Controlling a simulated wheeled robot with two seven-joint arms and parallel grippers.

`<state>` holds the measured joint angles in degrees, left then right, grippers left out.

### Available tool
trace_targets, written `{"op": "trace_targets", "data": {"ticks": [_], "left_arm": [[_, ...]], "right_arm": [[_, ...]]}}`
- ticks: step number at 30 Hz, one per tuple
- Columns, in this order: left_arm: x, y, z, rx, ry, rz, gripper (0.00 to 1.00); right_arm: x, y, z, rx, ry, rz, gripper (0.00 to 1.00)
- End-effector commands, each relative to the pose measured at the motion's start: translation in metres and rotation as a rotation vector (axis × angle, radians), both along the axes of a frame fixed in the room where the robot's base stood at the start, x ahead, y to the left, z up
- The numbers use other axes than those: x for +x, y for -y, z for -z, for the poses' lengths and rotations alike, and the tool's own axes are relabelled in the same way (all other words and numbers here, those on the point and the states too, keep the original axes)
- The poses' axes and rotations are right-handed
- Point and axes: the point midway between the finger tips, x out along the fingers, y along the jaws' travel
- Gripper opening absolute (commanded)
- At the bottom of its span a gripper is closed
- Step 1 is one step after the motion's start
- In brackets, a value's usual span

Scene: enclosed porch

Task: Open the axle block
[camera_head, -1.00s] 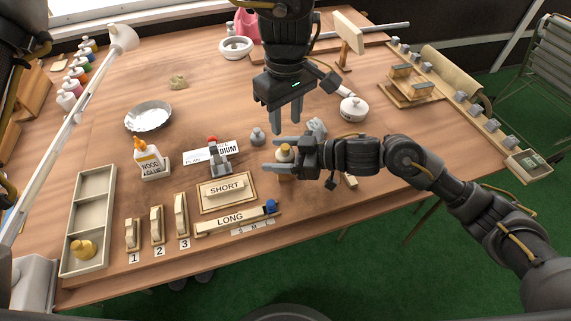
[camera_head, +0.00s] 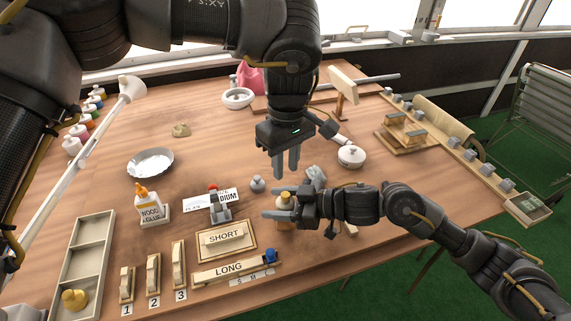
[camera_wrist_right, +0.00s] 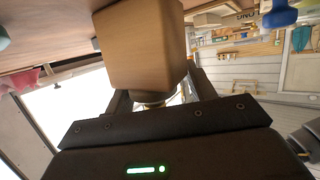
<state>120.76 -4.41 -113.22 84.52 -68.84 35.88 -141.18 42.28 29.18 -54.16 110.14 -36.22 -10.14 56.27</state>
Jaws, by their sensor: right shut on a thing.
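I take the axle block to be the small pale wooden block (camera_head: 283,215) with a brass-coloured knob on top, near the table's front edge in the head view. My right gripper (camera_head: 268,202) reaches it from the right and is shut on it, its fingers on either side. In the right wrist view the wooden block (camera_wrist_right: 142,50) fills the upper middle, with a brass part between the fingers. My left gripper (camera_head: 285,173) points down just above and behind the block, its two fingers apart and empty.
Left of the block lie a grey knob (camera_head: 257,184), a red-topped clamp (camera_head: 219,205), a SHORT board (camera_head: 224,251) and a LONG board (camera_head: 212,275). A glue bottle (camera_head: 149,207) and a tray (camera_head: 103,227) are further left. A white lidded pot (camera_head: 351,157) stands right.

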Motion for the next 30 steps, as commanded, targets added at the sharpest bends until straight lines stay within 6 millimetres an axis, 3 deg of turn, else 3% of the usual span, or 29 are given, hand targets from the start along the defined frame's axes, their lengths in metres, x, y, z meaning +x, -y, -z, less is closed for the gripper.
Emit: {"op": "trace_targets", "data": {"ticks": [1, 13, 26, 30], "left_arm": [[-0.001, 0.0, 0.008, 0.001, -0.003, 0.001, 0.27], [-0.004, -0.002, 0.064, 0.0, -0.003, -0.001, 0.27], [-0.004, -0.002, 0.074, 0.001, -0.002, -0.001, 0.27], [-0.004, -0.002, 0.074, 0.002, -0.001, -0.001, 0.11]], "right_arm": [[-0.003, 0.003, 0.013, -0.021, -0.02, 0.001, 0.0], [-0.002, 0.003, 0.014, -0.022, -0.021, 0.003, 0.0], [-0.002, 0.003, 0.014, -0.023, -0.022, 0.004, 0.0], [-0.002, 0.003, 0.014, -0.023, -0.021, 0.005, 0.0]]}}
